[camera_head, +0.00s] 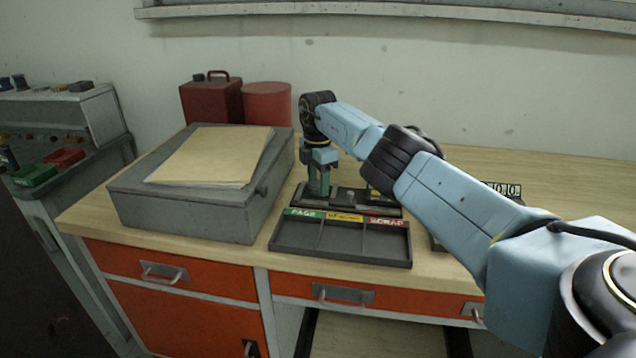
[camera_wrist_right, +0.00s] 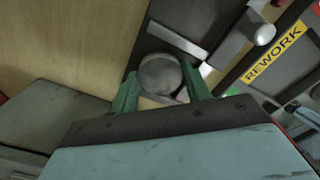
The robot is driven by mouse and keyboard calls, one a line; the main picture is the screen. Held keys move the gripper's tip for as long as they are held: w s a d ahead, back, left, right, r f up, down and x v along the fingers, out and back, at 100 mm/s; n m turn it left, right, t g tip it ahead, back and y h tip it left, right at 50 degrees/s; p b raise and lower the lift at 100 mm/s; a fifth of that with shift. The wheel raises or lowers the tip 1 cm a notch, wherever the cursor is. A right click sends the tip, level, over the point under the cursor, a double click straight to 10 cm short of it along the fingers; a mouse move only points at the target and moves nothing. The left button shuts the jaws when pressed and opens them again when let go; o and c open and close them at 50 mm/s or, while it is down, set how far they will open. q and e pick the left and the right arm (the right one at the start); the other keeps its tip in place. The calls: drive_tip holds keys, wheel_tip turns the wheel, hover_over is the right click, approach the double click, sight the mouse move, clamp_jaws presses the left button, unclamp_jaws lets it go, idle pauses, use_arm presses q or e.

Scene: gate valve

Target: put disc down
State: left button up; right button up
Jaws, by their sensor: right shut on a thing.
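My right gripper (camera_head: 319,184) points down over the left end of a dark fixture (camera_head: 349,197), just behind the sorting tray (camera_head: 341,243). In the right wrist view its green fingers (camera_wrist_right: 159,72) are shut on a round grey metal disc (camera_wrist_right: 160,74). The disc is by the edge of the dark fixture plate; I cannot tell whether it touches the plate. In the head view the disc is too small or hidden to make out. The tray has green PASS, yellow REWORK and red SCRAP labels, and its compartments look empty. My left gripper is not in view.
A grey case (camera_head: 190,205) with a tan folder (camera_head: 213,155) on it stands close left of the gripper. A red can (camera_head: 212,102) and a red drum (camera_head: 267,104) stand behind. A small number display (camera_head: 507,189) is to the right, partly behind my arm.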

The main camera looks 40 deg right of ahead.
sight(318, 184)
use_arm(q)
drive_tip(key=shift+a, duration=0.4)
use_arm(e)
drive_tip(key=shift+f, duration=0.2)
drive_tip(key=o, duration=1)
drive_tip(key=shift+f, duration=0.1)
drive_tip(key=shift+c, duration=0.2)
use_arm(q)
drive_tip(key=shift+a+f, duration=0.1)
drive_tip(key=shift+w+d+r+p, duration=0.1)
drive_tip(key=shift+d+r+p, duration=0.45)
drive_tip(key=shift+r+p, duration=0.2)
use_arm(e)
wheel_tip(318, 184, up, 12)
drive_tip(key=shift+r, duration=0.2)
